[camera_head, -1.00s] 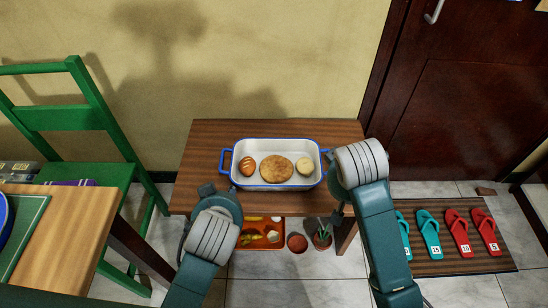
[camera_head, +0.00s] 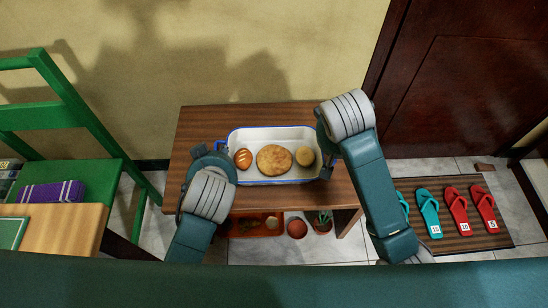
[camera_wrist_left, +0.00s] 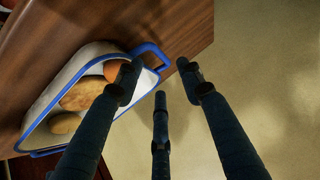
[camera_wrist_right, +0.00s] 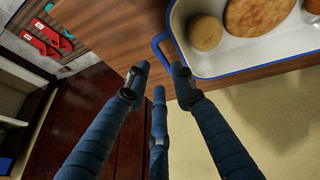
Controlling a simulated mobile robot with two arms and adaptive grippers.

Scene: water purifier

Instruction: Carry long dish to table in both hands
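The long dish (camera_head: 275,178) is white inside with a blue rim and handles. It rests on a small brown wooden table (camera_head: 200,130) and holds three breads (camera_head: 274,159). My left gripper (camera_head: 198,152) is beside the dish's left end. In the left wrist view its fingers are spread near the blue handle (camera_wrist_left: 150,50), with nothing gripped. My right gripper (camera_head: 325,150) is at the dish's right end and hides that handle in the head view. In the right wrist view its fingers are apart, just short of the blue handle (camera_wrist_right: 158,46).
A wooden table (camera_head: 70,228) with a green mat stands at the lower left, by a green chair (camera_head: 70,165). An orange tray (camera_head: 250,226) and pots sit under the small table. Flip-flops (camera_head: 457,210) lie on a mat at right. A wall stands behind.

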